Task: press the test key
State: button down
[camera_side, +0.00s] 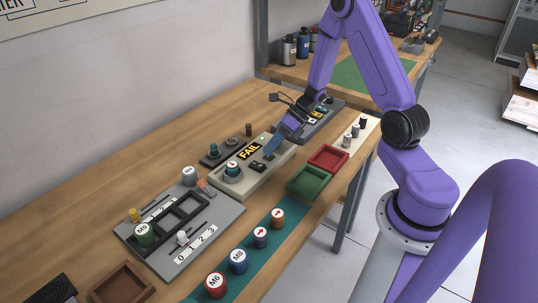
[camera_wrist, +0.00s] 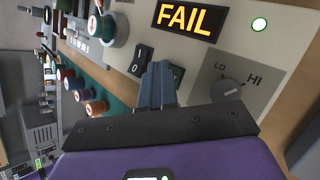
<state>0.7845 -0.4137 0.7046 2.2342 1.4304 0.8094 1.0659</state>
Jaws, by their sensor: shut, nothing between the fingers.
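The tester box (camera_side: 240,185) stands on the bench with a lit display reading FAIL (camera_side: 250,150), also large in the wrist view (camera_wrist: 185,17). My gripper (camera_wrist: 157,70) is shut and empty, pointing down at the box face below the display. A black rocker switch marked 0 (camera_wrist: 141,62) is just left of the fingers. In the side view my gripper (camera_side: 269,152) is low over the box.
A teal-sided module (camera_side: 233,168) sits in the box's socket. A LO/HI knob (camera_wrist: 228,90) and a lit lamp (camera_wrist: 260,24) are right of the fingers. A grey rack (camera_side: 225,213), a green tray (camera_side: 309,181) and a red tray (camera_side: 329,157) are nearby.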

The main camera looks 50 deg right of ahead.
aim_at(272, 154)
jog(key=shift+r, duration=0.85)
jog(key=shift+r, duration=0.1)
jog(key=shift+r, duration=2.4)
jog(key=s+a+r+n+g+h, duration=0.1)
jog(key=s+a+r+n+g, duration=0.15)
jog(key=s+a+n, duration=0.5)
jog(key=s+a+r+n+g+h, duration=0.1)
jog(key=s+a+n+g, duration=0.35)
jog(key=n, duration=0.65)
jog(key=s+r+n+t+h, duration=0.1)
jog(key=s+r+n+h, duration=0.1)
jog(key=s+n, duration=0.5)
jog(key=s+r+n+t+h, duration=0.2)
jog(key=s+n+h, duration=0.2)
jog(key=n, duration=1.5)
jog(key=s, duration=0.3)
jog(key=shift+a, duration=0.15)
